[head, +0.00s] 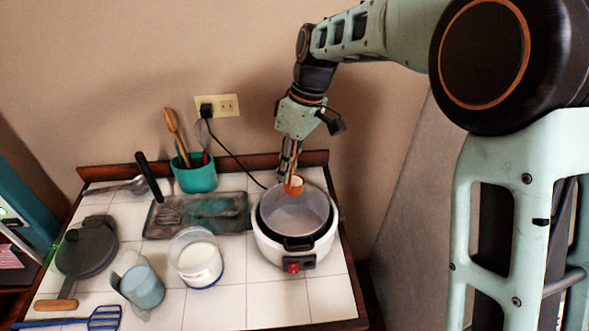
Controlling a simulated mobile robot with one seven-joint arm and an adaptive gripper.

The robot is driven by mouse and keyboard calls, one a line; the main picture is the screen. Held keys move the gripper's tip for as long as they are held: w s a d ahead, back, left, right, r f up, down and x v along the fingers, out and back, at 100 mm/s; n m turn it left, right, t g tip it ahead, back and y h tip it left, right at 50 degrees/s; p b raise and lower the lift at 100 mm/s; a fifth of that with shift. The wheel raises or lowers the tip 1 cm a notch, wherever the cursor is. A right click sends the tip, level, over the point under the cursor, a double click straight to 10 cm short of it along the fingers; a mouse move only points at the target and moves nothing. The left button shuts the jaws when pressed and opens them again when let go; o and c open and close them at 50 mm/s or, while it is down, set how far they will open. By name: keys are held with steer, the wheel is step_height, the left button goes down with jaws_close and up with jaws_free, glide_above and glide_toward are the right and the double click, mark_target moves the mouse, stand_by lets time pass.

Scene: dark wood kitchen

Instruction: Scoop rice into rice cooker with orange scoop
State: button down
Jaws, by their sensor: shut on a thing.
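The rice cooker (262,246) is white with a dark rim, a grey inner pot and a red switch at its front. It stands open at the right side of the tiled counter. My gripper (290,172) is above the back edge of the pot, pointing down, and is shut on the orange scoop (296,189). The scoop is over the back part of the pot opening, with pale content showing in it. The clear container (180,262) with white rice in it stands left of the cooker. The pot's inside looks bare grey where it shows.
A teal utensil pot (194,178) and a dark tray (236,200) are behind. A black cord runs from the wall outlet (229,104) toward the cooker. Front tiles are free.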

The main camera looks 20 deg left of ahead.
mark_target(292, 190)
steer(key=shift+w+d, duration=0.1)
steer(key=shift+w, duration=0.05)
steer(key=shift+d+f+y, duration=0.1)
steer(key=shift+d+y, duration=0.05)
steer(key=shift+y, duration=0.15)
steer(key=shift+d+f+m+y, duration=0.3)
steer(key=shift+d+f+y, duration=0.4)
steer(key=shift+y, duration=0.5)
steer(key=shift+d+f+y+b, duration=0.1)
steer(key=shift+f+y+b, duration=0.15)
steer(key=shift+y+b, duration=0.25)
steer(key=d+f+y+b, duration=0.1)
steer(key=y+b, duration=0.1)
steer(key=b, duration=0.5)
steer(key=shift+f+t+b, duration=0.15)
steer(key=shift+t+b, duration=0.25)
steer(key=y+b, duration=0.1)
steer(key=b, duration=0.2)
steer(key=d+f+y+b, duration=0.1)
steer(key=b, duration=0.2)
steer(key=y+b, duration=0.2)
steer(key=b, duration=0.2)
steer(key=shift+s+d+f+m+t, duration=0.25)
steer(key=shift+s+d+m+t, duration=0.05)
steer(key=shift+t, duration=0.1)
